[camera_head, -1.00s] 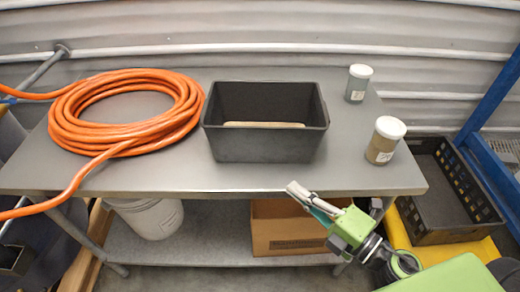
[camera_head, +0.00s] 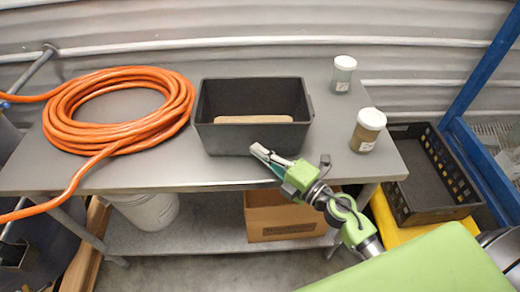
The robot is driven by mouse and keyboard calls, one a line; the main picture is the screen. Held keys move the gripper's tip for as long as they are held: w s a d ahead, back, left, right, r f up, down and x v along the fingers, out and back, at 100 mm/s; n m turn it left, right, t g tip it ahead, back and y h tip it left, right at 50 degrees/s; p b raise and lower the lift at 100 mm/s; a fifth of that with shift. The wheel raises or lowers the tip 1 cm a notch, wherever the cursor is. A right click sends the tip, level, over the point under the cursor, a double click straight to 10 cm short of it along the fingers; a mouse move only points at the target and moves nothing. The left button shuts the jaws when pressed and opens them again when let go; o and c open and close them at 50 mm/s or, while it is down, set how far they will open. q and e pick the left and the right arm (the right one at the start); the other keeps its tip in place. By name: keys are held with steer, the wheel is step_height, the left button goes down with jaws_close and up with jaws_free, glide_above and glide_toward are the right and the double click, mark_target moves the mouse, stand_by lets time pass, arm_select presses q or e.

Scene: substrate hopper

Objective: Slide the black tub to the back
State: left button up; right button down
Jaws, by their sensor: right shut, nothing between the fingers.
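The black tub (camera_head: 220,140) stands upright on the grey metal table (camera_head: 150,176), near its middle, with a flat tan piece (camera_head: 253,119) inside. My right gripper (camera_head: 259,152) is shut and empty, with its tips close to the tub's front wall at the lower right. I cannot tell whether the tips touch the wall. My left gripper is out of view.
A coiled orange hose (camera_head: 62,125) lies left of the tub. Two white-lidded jars, one at the back (camera_head: 343,74) and one nearer (camera_head: 367,130), stand on the right. A corrugated wall is behind the table. A black crate (camera_head: 400,205) stands right of the table.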

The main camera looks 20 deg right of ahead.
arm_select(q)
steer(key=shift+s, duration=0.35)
